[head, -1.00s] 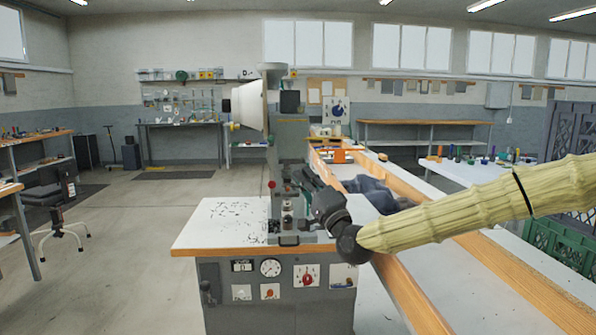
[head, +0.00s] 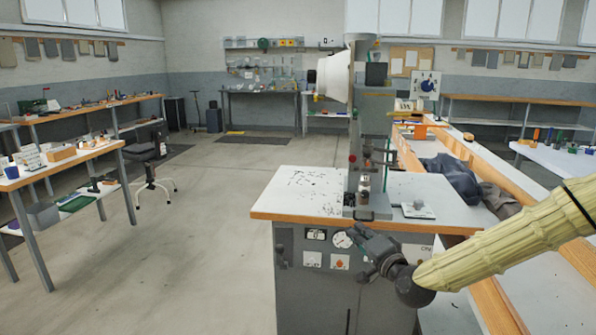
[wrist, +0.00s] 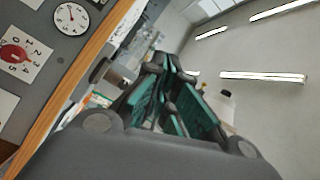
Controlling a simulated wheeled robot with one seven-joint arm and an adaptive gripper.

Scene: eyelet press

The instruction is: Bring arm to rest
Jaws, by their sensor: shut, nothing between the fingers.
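My gripper (head: 358,240) is dark and hangs at the end of my yellow-sleeved arm. In the head view it is in front of the press cabinet, just below the worktop edge, and hides part of the panel. In the wrist view its green-padded fingers (wrist: 170,68) come together at the tips, shut and empty. The eyelet press (head: 372,130) stands upright on the white worktop (head: 290,195). The cabinet's round gauge (head: 342,240) and red-knob dial (wrist: 14,54) show near the gripper. Whether the gripper touches the cabinet cannot be told.
The worktop's wooden edge (head: 315,218) runs close above my gripper. A small grey block (head: 418,211) lies on the worktop. A long wood-sided table (head: 480,165) with dark cloth (head: 452,178) stands at right. Open floor (head: 215,215) lies left, with a bench (head: 75,160) and a chair (head: 150,153) beyond.

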